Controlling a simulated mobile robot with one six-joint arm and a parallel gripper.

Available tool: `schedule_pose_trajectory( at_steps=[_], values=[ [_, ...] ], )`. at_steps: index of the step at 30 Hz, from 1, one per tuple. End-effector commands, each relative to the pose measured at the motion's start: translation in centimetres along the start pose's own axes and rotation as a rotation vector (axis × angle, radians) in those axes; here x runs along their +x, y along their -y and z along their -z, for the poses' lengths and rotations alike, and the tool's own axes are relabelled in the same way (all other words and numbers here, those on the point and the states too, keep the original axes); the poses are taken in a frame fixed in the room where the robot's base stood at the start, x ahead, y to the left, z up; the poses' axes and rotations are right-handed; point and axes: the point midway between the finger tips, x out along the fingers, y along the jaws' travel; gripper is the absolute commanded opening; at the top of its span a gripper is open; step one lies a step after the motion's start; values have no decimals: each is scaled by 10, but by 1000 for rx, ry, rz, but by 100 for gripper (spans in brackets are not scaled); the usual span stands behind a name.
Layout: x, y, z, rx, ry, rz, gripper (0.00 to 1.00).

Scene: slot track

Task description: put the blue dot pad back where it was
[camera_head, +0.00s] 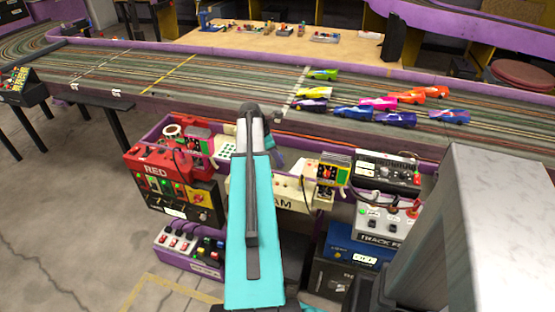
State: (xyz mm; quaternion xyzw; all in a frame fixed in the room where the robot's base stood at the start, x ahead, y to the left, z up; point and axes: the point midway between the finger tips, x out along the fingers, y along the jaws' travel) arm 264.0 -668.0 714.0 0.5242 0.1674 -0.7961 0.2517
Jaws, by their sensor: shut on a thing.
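The blue dot pad (226,150), a small white pad with rows of blue-green dots, shows just left of my arm, over the purple-edged shelf below the track. Its right side runs behind my arm. My gripper (272,152) is mostly hidden behind the end of my turquoise arm; only a dark part shows on the right. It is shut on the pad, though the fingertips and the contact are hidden. I cannot tell whether the pad touches the shelf.
A red box (158,165) marked RED and a roll of tape (172,131) are on the left. A cream box (300,190) lies partly behind my arm. Control boxes (388,172) crowd the right. The slot track (200,85) behind carries several toy cars.

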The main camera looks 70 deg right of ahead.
Motion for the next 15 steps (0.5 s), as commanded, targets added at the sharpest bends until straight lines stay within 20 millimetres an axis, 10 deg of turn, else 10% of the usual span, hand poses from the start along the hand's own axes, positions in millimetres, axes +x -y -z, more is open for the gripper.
schedule_pose_trajectory(
  at_steps=[15],
  values=[
    [7, 0, 4, 0, 0, 0, 0]
  ],
)
